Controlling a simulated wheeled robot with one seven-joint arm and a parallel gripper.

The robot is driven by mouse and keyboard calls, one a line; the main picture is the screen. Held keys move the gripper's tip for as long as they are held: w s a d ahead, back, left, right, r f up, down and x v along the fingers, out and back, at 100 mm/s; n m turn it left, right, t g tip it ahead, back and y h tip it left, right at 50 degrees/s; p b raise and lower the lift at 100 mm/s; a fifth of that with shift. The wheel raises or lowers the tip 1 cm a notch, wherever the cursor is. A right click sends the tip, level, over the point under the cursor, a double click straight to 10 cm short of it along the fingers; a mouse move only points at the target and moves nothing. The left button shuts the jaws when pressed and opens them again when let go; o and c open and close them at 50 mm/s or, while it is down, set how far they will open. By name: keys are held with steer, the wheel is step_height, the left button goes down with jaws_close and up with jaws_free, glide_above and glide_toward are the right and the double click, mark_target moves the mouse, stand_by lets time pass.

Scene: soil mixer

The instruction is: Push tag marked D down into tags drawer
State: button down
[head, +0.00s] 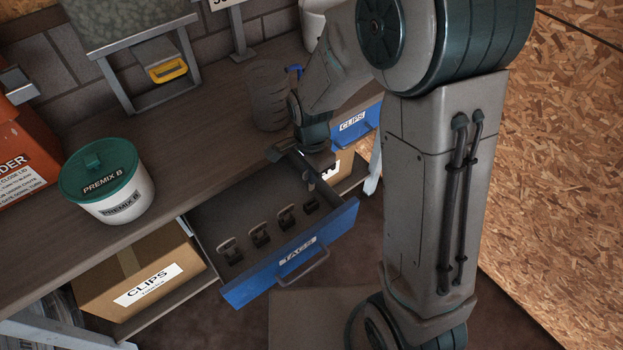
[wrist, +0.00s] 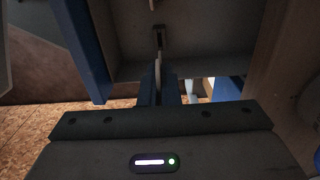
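The tags drawer (head: 262,274), blue-fronted with a TAGS label, is pulled open below the counter. Several small dark holders stand in a row inside it. My gripper (head: 309,178) is over the right end of the drawer, above the rightmost holder (head: 311,204). In the wrist view my gripper's fingers (wrist: 158,88) are close together around a thin pale piece (wrist: 158,68) seen edge-on, which looks like the tag. Its letter cannot be read. A holder (wrist: 158,38) lies just beyond its tip; whether they touch is unclear.
A PREMIX B tub (head: 108,182) and a grey cylindrical container (head: 267,95) stand on the counter (head: 215,145). A CLIPS carton (head: 135,275) sits on the shelf left of the drawer. A blue CLIPS bin (head: 357,123) is behind my gripper at the right.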

steer(key=shift+f+b, duration=1.8)
steer(key=shift+f, duration=0.6)
steer(key=shift+f+b, duration=1.3)
steer(key=shift+f, duration=0.4)
stand_by(0.6)
steer(key=c, duration=1.6)
jaws_free()
steer(key=shift+r, duration=0.1)
steer(key=shift+r+p, duration=3.65)
steer(key=shift+r, duration=0.8)
